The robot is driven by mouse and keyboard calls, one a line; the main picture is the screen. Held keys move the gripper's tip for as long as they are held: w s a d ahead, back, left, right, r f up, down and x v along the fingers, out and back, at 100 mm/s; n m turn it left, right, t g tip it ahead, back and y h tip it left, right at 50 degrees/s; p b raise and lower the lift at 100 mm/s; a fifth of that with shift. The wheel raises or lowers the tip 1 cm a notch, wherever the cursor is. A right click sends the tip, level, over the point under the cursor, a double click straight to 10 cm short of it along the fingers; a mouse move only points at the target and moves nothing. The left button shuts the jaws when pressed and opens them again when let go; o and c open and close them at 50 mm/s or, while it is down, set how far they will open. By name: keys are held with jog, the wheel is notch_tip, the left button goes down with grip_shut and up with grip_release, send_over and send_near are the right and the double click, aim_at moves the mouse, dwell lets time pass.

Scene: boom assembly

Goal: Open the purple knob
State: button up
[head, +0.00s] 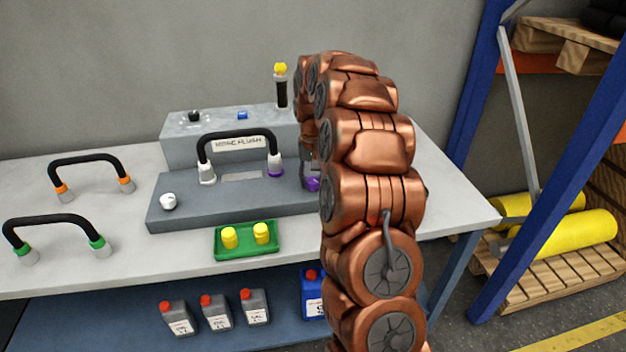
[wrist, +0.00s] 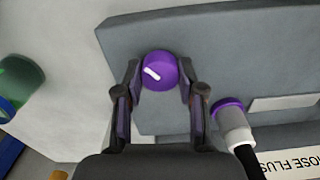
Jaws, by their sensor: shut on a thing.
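The purple knob (wrist: 158,71) sits on the grey panel (wrist: 210,45) and has a white mark that lies diagonally across its face in the wrist view. My gripper (wrist: 159,78) has one finger on each side of the knob and is shut on it. In the head view, a little of the purple knob (head: 313,184) shows at the right part of the grey panel (head: 240,214). My copper arm hides much of the gripper and the panel's right end there.
A black hose with a purple-ringed end (head: 275,168) arches over the panel close to my gripper. A white knob (head: 168,201) is at the panel's left. A green tray (head: 246,252) with yellow caps lies in front. Two loose black hoses (head: 85,159) lie on the left.

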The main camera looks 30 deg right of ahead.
aim_at(313, 180)
jog(key=o, duration=1.1)
jog(key=shift+o, duration=0.2)
notch_tip(313, 180, up, 12)
